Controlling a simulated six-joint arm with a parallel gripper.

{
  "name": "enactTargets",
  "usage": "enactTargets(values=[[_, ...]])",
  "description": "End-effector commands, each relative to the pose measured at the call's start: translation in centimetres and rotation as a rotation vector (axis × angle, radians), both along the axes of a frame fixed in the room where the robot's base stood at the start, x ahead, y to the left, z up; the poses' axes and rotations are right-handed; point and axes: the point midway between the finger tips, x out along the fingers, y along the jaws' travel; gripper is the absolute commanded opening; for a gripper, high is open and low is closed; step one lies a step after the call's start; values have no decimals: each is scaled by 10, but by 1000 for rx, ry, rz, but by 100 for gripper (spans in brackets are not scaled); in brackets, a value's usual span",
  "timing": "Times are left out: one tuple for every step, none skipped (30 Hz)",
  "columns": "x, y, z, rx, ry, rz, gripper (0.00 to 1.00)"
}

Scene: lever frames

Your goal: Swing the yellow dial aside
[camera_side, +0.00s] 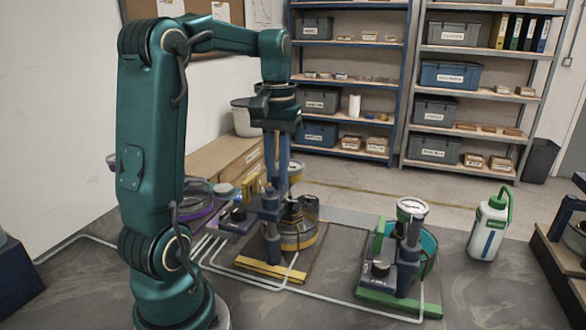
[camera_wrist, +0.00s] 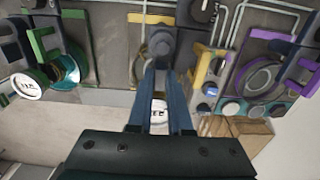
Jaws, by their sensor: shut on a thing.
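The yellow dial (camera_side: 299,241) is a round drum with a yellow lower rim, on a yellow-edged base plate in the middle of the side view. Its yellow ring shows partly in the wrist view (camera_wrist: 140,66), behind my fingers. My gripper (camera_side: 277,178) points down over this unit. In the wrist view my gripper (camera_wrist: 161,68) has its two blue fingers converging on a dark grey-blue handle (camera_wrist: 163,42) of the yellow unit, and is shut on it. The fingers and a dark post hide part of the dial. A white gauge (camera_wrist: 158,113) shows between the fingers.
A green unit (camera_side: 380,298) with a teal ring and white gauge stands to the right. A purple ring (camera_side: 200,207) sits on a unit to the left. White pipes run along the tabletop. A white bottle (camera_side: 488,232) stands farther right. Shelves are behind.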

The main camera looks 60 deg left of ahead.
Motion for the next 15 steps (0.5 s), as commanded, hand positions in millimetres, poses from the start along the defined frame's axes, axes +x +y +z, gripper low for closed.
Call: enactTargets(values=[[0,0,1,0,-3,1,0],[0,0,1,0,-3,1,0],[0,0,1,0,-3,1,0],[0,0,1,0,-3,1,0],[0,0,1,0,-3,1,0],[0,0,1,0,-3,1,0],[0,0,1,0,-3,1,0],[0,0,1,0,-3,0,0],[0,0,1,0,-3,-2,0],[0,0,1,0,-3,-4,0],[1,0,1,0,-3,-8,0],[1,-1,1,0,-3,-14,0],[1,-1,1,0,-3,-21,0],[1,-1,1,0,-3,-30,0],[1,-1,1,0,-3,-43,0]])
